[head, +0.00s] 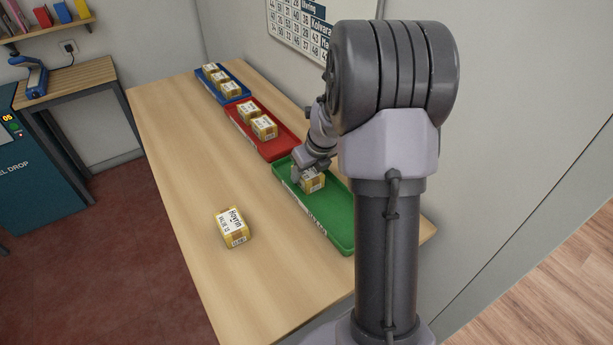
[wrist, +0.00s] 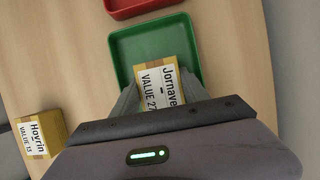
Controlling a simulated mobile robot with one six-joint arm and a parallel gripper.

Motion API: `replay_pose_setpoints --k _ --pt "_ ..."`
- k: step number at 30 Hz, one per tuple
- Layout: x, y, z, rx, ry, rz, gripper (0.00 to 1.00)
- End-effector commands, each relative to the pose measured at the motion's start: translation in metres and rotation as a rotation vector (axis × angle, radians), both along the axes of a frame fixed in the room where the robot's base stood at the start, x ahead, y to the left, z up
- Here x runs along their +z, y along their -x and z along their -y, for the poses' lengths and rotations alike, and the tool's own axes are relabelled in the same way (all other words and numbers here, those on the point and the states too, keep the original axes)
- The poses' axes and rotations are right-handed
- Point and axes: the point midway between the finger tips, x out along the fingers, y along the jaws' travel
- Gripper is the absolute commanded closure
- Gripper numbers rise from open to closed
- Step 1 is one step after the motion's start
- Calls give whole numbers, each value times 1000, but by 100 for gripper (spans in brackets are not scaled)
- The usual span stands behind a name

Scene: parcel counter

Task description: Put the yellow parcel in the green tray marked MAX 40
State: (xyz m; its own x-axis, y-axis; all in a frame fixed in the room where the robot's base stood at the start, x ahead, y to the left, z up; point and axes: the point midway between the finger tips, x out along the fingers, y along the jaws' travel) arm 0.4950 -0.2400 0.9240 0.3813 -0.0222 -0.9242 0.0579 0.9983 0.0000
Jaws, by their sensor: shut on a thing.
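A yellow parcel (wrist: 166,80) with a label reading "Jornave, VALUE 27" is in my gripper (wrist: 165,98) in the wrist view. The green tray (head: 335,215) stands on the counter at the right, and the parcel (head: 312,182) shows at its far end in the head view. My gripper (head: 312,165) is shut on this parcel, within the tray's outline. I cannot tell whether the parcel touches the tray floor. A second yellow parcel (head: 233,228), labelled "Hoyrin, VALUE 13" in the wrist view (wrist: 38,136), lies on the bare counter left of the tray.
A red tray (head: 280,148) with two parcels and a blue tray (head: 240,92) with several parcels stand farther back on the wooden counter (head: 170,150). A wall chart (head: 300,28) hangs behind. The counter's left side is mostly clear. A blue-green drop box (head: 35,180) stands left.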

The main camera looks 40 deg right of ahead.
Motion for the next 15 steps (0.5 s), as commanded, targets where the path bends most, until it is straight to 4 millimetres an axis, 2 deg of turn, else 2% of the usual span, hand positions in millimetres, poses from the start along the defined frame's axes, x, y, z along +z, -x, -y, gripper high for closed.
replay_pose_setpoints --k 8,9,12,15 --pt "-1 0 0 0 0 0 100" --pt "-1 0 0 0 0 -1 42" --pt "-1 0 0 0 0 -1 26" --pt "-1 0 0 0 0 0 26"
